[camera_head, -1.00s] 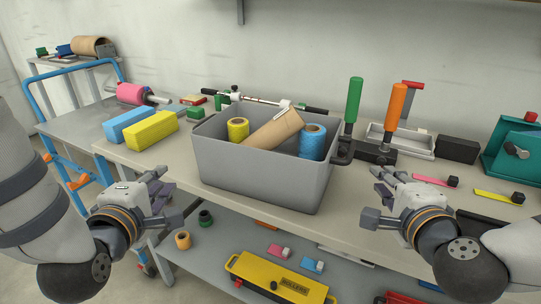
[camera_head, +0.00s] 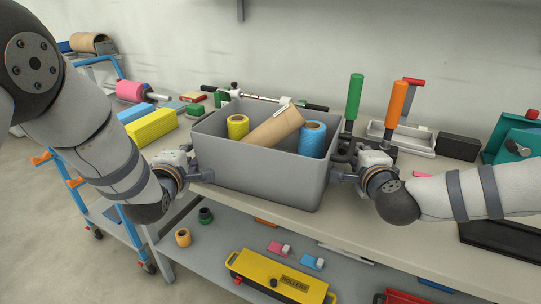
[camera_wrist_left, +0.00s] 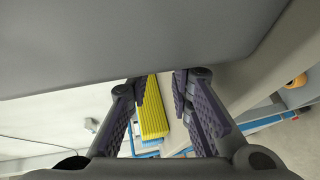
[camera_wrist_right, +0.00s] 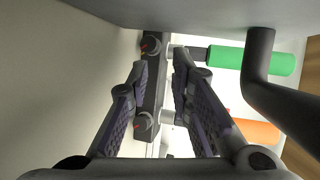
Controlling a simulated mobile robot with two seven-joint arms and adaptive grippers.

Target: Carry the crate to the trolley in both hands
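The grey crate (camera_head: 255,178) sits level on the workbench. It holds a yellow roll (camera_head: 237,126), a brown cardboard tube (camera_head: 275,127) and a blue roll (camera_head: 312,139). My left gripper (camera_head: 202,172) is at the crate's left end; the left wrist view shows its fingers apart with nothing between them and the crate wall close by. My right gripper (camera_head: 342,172) is at the right end, fingers apart; a dark crate handle (camera_wrist_right: 260,75) shows beside them, not between them. The blue-framed trolley (camera_head: 103,212) stands at the left, partly hidden by my left arm.
A yellow block (camera_head: 151,126) and a pink roll (camera_head: 130,91) lie left of the crate. Green-handled (camera_head: 355,98) and orange-handled (camera_head: 396,104) tools stand close behind its right end. A yellow rollers case (camera_head: 278,277) lies on the lower shelf.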

